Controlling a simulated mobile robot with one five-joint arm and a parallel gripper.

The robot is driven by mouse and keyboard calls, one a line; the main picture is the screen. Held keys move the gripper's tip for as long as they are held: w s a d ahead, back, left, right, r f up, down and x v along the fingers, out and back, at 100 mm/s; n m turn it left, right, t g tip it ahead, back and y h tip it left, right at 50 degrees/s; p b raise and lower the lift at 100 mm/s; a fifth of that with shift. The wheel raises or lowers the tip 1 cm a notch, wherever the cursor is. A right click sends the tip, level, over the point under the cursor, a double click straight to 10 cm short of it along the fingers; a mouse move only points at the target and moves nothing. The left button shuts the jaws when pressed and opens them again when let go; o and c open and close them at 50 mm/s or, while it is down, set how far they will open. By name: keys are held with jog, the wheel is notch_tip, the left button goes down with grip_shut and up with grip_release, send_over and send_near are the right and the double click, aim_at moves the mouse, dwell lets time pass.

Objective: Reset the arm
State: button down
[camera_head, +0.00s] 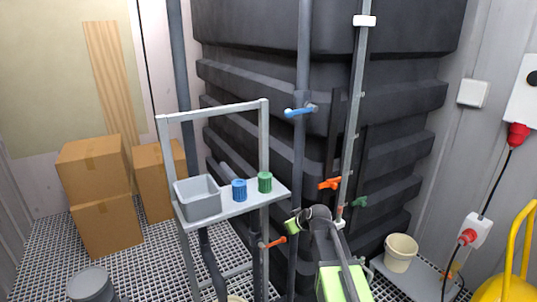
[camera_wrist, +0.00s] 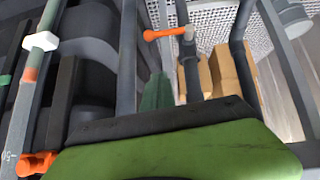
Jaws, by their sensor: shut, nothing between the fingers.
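My arm rises from the bottom of the head view, green and dark grey. Its gripper (camera_head: 293,227) shows small and green at the arm's upper left end, beside a grey vertical pipe. In the wrist view my green housing fills the bottom, and the narrow dark green gripper (camera_wrist: 157,92) sticks up beyond it. The gripper is shut and holds nothing. An orange valve handle (camera_head: 272,242) is close to the left of the gripper in the head view; an orange handle also shows ahead in the wrist view (camera_wrist: 165,34).
A metal shelf (camera_head: 233,205) carries a grey bin (camera_head: 197,198), a blue cup (camera_head: 239,190) and a green cup (camera_head: 265,182). A large black tank (camera_head: 400,90) stands behind the pipes. A blue valve handle (camera_head: 299,112) is above. Cardboard boxes (camera_head: 105,220) stand left; a bucket (camera_head: 400,253) stands right.

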jog(key=s+d+m+g+h+p, duration=0.1)
jog(key=s+d+m+g+p, duration=0.1)
jog(key=s, duration=1)
jog(key=s+d+m+g+h+p, duration=0.2)
jog(key=s+d+m+g, duration=0.2)
jog(key=s, duration=0.8)
jog(key=shift+f+g, duration=0.2)
jog(key=shift+g, duration=1)
